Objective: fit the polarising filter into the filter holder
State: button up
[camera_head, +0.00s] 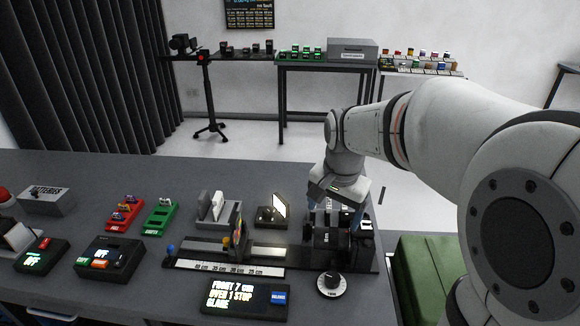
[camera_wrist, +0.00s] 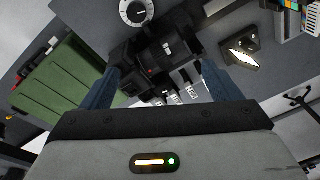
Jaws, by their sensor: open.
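My gripper (camera_head: 343,214) points down over the right end of the bench rail. In the wrist view, its two blue fingers (camera_wrist: 160,70) stand wide apart with nothing held. A black camera-like unit (camera_head: 325,239) sits under and in front of the fingers; it also shows in the wrist view (camera_wrist: 168,50). Behind it, partly between the fingers in the wrist view, are several small dark pieces with white labels (camera_wrist: 190,91). I cannot tell which is the polarising filter, as the labels are too small to read. I cannot single out the filter holder; my gripper hides part of this area.
A rail with a scale (camera_head: 228,267) runs left from the camera unit, carrying an upright card-like piece (camera_head: 236,234). A glowing lamp panel (camera_head: 277,208) stands behind it. A white dial (camera_head: 333,285) and a display box (camera_head: 247,299) lie in front. A green box (camera_head: 428,268) is at right.

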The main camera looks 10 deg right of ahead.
jog(key=w+f+m+g, duration=0.1)
jog(key=w+f+m, duration=0.15)
jog(key=w, duration=0.35)
jog(key=w+f+m, duration=0.2)
jog(key=w+m, duration=0.2)
jog(key=w, duration=0.3)
jog(key=m+p, duration=0.1)
jog(key=m, duration=0.5)
send_near(313, 213)
jog(key=w+f, duration=0.3)
jog(key=w, duration=0.1)
jog(key=shift+g, duration=0.4)
jog(key=f, duration=0.2)
jog(key=f+p, duration=0.1)
jog(key=f, duration=0.2)
jog(key=f+p, duration=0.1)
jog(key=f, duration=0.2)
jog(key=shift+s+d, duration=0.3)
jog(key=shift+c, duration=0.4)
jog(key=c, duration=1)
jog(key=shift+o, duration=0.2)
